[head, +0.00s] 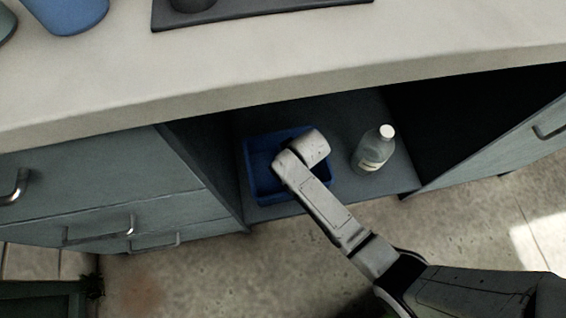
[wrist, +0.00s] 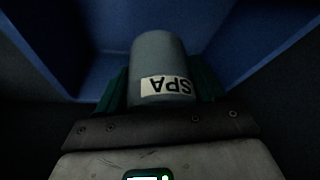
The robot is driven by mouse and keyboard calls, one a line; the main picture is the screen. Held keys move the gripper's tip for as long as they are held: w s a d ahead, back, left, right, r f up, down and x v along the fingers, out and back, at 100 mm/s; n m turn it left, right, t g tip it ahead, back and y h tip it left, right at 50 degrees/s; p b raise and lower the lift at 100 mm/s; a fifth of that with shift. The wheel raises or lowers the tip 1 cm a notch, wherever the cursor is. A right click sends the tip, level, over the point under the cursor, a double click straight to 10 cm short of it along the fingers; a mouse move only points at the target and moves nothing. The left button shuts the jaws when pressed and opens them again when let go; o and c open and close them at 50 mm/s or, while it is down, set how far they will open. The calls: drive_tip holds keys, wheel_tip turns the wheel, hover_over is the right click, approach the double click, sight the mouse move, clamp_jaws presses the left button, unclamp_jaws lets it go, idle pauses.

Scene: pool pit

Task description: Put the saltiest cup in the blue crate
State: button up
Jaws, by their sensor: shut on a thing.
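The blue crate (head: 250,165) stands on the floor of an open cabinet under the counter, and its walls (wrist: 240,50) fill the back of the wrist view. In the head view my arm reaches down over the crate and hides the fingers and the cup. I cannot tell whether the cup touches the crate bottom.
A clear bottle with a white cap (head: 373,150) stands right of the crate in the cabinet. The counter edge (head: 290,88) overhangs the opening. A blue cup (head: 66,12), part of a grey one (head: 5,25) and a dark tray (head: 260,12) are on the counter.

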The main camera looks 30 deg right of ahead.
wheel_tip(320, 180, down, 8)
drive_tip(key=b, duration=0.3)
drive_tip(key=shift+b, duration=0.3)
drive_tip(key=shift+f, duration=0.2)
drive_tip(key=o, duration=1.1)
drive_tip(key=shift+o, duration=0.2)
drive_tip(key=shift+r, duration=0.35)
drive_tip(key=p+v, duration=0.6)
drive_tip(key=v, duration=0.5)
drive_tip(key=shift+s+r, duration=0.25)
